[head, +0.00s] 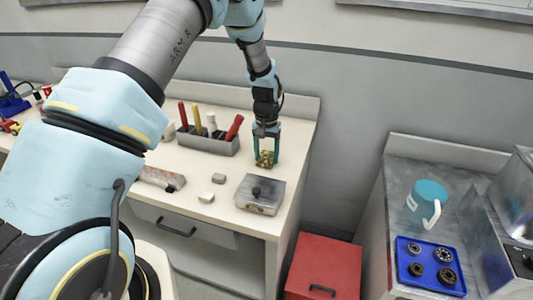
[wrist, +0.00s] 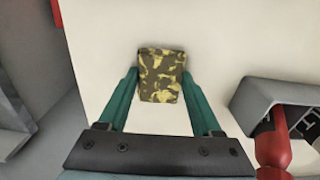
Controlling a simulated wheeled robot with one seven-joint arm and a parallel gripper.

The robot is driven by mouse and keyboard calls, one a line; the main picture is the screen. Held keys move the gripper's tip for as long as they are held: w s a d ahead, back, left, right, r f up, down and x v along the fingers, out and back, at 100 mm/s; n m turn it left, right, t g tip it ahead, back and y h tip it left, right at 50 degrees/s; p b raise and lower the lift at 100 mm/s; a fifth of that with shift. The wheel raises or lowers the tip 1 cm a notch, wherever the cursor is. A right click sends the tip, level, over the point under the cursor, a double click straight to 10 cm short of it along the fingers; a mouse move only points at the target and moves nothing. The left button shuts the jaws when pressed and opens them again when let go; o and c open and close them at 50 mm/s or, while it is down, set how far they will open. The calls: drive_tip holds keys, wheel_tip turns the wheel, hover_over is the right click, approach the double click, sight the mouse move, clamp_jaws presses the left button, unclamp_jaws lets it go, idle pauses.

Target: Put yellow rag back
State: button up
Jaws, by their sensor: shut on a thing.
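The yellow rag (head: 265,159) shows as a small folded block with a brown and yellow blotched pattern. It is near the right end of the white workbench (head: 214,172). My gripper (head: 267,150) points down and is shut on the rag, with its green fingers on either side. In the wrist view the rag (wrist: 161,76) sits between the fingertips (wrist: 160,84) over the pale bench top. I cannot tell whether the rag touches the bench or hangs just above it.
A grey tool holder (head: 208,143) with red and yellow handles stands left of my gripper. A grey box with a black knob (head: 259,194) and small blocks (head: 206,197) lie nearer the front. A red cabinet (head: 324,265), blue tray (head: 429,264) and teal mug (head: 427,202) are right.

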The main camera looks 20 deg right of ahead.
sight(267, 157)
drive_tip(key=o, duration=1.4)
drive_tip(key=shift+f, duration=0.1)
drive_tip(key=shift+o, duration=0.2)
wheel_tip(267, 157, up, 12)
drive_tip(key=b, duration=0.5)
drive_tip(key=a+r+n, duration=0.3)
drive_tip(key=a+n, duration=0.1)
drive_tip(key=a, duration=1.7)
drive_tip(key=s+a+n, duration=0.1)
drive_tip(key=s+a, duration=0.4)
drive_tip(key=a, duration=0.2)
drive_tip(key=s+a+n+t, duration=0.1)
drive_tip(key=s+a+n, duration=0.1)
drive_tip(key=s+a, duration=0.4)
drive_tip(key=a, duration=0.2)
drive_tip(key=shift+a+t, duration=0.3)
